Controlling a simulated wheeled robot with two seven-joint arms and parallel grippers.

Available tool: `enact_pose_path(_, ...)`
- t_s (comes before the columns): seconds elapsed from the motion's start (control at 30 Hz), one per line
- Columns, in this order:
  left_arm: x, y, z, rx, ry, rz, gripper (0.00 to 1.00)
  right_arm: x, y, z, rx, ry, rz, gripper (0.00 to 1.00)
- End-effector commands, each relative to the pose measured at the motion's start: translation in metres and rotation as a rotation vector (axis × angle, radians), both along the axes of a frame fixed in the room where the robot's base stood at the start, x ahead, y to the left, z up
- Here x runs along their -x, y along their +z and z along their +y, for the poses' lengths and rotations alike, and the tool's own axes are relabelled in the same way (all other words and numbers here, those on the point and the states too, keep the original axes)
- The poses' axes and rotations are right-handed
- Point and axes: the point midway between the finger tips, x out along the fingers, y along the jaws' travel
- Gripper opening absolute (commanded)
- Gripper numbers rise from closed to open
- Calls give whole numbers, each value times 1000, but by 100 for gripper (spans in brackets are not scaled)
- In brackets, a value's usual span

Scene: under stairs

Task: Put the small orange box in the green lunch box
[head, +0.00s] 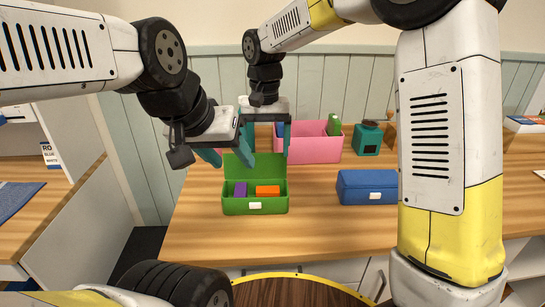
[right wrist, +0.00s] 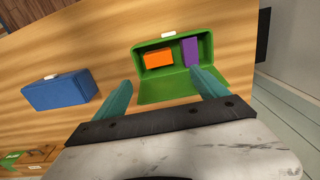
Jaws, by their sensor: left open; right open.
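The green lunch box (head: 255,207) stands on the wooden table with its lid raised at the back; it also shows in the right wrist view (right wrist: 168,90). The small orange box (head: 268,190) lies inside it on the right, and at the left in the right wrist view (right wrist: 158,58). A purple box (head: 240,189) lies beside it inside. My right gripper (head: 268,152) is open and empty above and behind the raised lid. My left gripper (head: 227,163) is open and empty, close to the right one, behind and left of the lunch box.
A closed blue box (head: 367,188) stands to the right on the table. Behind are a pink bin (head: 312,145) with items in it and a teal canister (head: 368,138). The table front (head: 320,235) is clear. My two arms are close together above the table.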

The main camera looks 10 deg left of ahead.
Motion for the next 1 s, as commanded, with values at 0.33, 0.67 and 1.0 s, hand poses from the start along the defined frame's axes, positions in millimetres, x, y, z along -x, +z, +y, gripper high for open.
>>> enact_pose_path(0.33, 0, 0, 0, 0, 0, 0, 52, 1, 21, -3, -2, -1, -3, 83)
enact_pose_path(0.67, 0, 0, 0, 0, 0, 0, 52, 37, 74, -107, -112, -34, -149, 83)
enact_pose_path(1.0, 0, 0, 0, 0, 0, 0, 52, 129, 86, -216, -210, -86, -401, 83)
